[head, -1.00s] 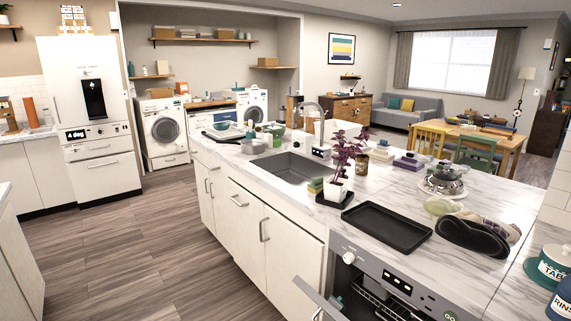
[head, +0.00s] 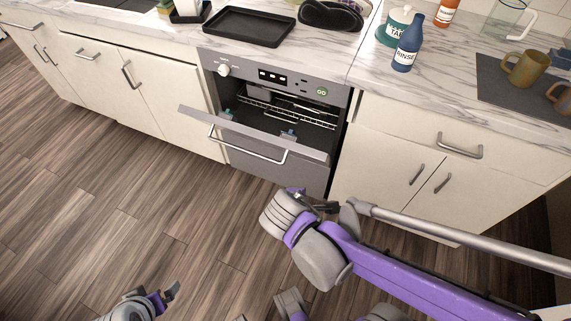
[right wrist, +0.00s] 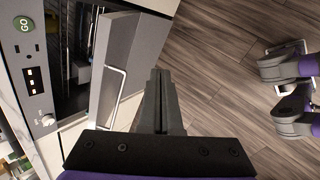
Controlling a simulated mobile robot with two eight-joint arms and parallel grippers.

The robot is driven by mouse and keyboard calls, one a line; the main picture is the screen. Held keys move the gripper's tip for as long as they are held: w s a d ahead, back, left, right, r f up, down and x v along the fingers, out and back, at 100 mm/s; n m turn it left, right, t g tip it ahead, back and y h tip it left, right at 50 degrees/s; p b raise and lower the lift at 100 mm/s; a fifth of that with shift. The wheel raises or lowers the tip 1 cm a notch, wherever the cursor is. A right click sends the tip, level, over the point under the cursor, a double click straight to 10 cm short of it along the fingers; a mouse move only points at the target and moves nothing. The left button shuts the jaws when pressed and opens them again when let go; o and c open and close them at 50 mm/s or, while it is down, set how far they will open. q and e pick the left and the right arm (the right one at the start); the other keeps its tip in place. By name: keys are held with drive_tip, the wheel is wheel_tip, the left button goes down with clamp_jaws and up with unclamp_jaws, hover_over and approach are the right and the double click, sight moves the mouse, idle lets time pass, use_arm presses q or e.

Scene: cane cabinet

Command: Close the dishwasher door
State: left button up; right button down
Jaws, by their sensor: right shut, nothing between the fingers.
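The dishwasher (head: 270,88) is built into the counter's front. Its grey door (head: 255,134) is hinged partly open, tilted outward, with a silver bar handle (head: 245,152). A dark interior with wire racks (head: 290,108) shows above the door. My right gripper (right wrist: 160,82) is shut and empty, in front of the door and apart from the handle in the right wrist view. In the head view it is small and partly hidden by my wrist. My left gripper (head: 168,295) is low at the bottom left, over the floor, away from the door; its jaw opening is unclear.
The marble counter holds a black tray (head: 248,27), a blue rinse bottle (head: 407,44), a green-and-white tablet tub (head: 396,26) and mugs (head: 525,68). Cream cabinets (head: 440,165) flank the dishwasher. The wood floor (head: 90,190) left of my arms is clear.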

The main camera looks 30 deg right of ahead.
drive_tip(key=w+a+f+n+t+h+b, duration=0.45)
drive_tip(key=w+f+n+h+b, duration=0.25)
drive_tip(key=w+f+n+b, duration=0.6)
use_arm(q)
wheel_tip(320, 180, down, 17)
drive_tip(key=w, duration=0.1)
drive_tip(key=shift+w+f+g, duration=0.15)
drive_tip(key=shift+f+g, duration=0.05)
drive_tip(key=shift+g, duration=0.1)
use_arm(e)
drive_tip(key=w+d+r, duration=0.2)
drive_tip(key=d, duration=0.3)
drive_tip(key=w+d+r+n, duration=0.1)
drive_tip(key=w+d, duration=0.2)
drive_tip(key=d, duration=0.3)
drive_tip(key=shift+w+r+n, duration=0.25)
drive_tip(key=shift+r+n, duration=0.05)
drive_tip(key=shift+r, duration=0.05)
drive_tip(key=shift+d, duration=0.1)
